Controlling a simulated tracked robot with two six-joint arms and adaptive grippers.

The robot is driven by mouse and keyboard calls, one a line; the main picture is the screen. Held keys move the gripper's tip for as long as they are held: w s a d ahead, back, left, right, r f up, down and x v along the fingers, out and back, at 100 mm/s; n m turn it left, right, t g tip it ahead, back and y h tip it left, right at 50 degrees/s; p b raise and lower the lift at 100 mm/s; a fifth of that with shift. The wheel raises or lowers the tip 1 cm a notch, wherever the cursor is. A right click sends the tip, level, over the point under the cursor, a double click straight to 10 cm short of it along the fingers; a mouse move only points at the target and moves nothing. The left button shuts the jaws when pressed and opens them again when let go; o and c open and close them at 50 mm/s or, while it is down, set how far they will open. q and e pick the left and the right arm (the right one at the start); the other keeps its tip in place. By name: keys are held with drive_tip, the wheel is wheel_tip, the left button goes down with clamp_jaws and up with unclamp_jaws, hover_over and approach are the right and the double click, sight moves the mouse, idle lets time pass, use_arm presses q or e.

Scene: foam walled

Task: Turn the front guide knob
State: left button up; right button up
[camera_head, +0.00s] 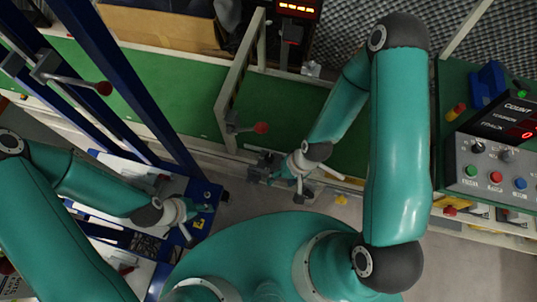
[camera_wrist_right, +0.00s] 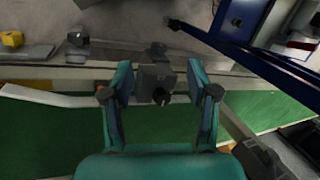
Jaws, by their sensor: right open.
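A dark round knob (camera_wrist_right: 160,96) sticks out of a grey block (camera_wrist_right: 150,74) on the rail of the green belt in the right wrist view. I take it to be the front guide knob. My right gripper (camera_wrist_right: 161,82) is open, with one teal finger on each side of the block and knob and visible gaps between. In the head view my right gripper (camera_head: 288,180) is at the belt's near edge, by the grey block (camera_head: 262,165); the knob is hard to make out there. My left gripper (camera_head: 186,213) is at the blue frame, its fingers too small to read.
The green belt (camera_head: 190,88) runs behind the rail. A red-tipped lever (camera_head: 261,127) stands near the right gripper, another (camera_head: 103,88) on the blue frame. A control panel (camera_head: 495,165) with coloured buttons is at the right. Grey floor lies below the rail.

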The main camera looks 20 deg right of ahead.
drive_tip(key=w+d+f+m+g+b, duration=0.1)
drive_tip(key=w+d+f+m+b, duration=0.25)
drive_tip(key=w+d+m, duration=1)
drive_tip(key=n+p, duration=0.1)
drive_tip(key=p, duration=0.1)
hover_over(270, 157)
drive_tip(key=d, duration=0.3)
drive_tip(key=shift+w+a+r, duration=0.2)
drive_tip(key=shift+w, duration=0.15)
drive_tip(key=f, duration=0.1)
drive_tip(key=a+f, duration=0.1)
drive_tip(key=f, duration=0.1)
drive_tip(key=shift+s+a+f+y, duration=0.15)
drive_tip(key=shift+a+f+y, duration=0.15)
drive_tip(key=shift+a, duration=0.1)
drive_tip(key=shift+a+f, duration=0.3)
drive_tip(key=shift+f, duration=0.35)
drive_tip(key=shift+c, duration=0.2)
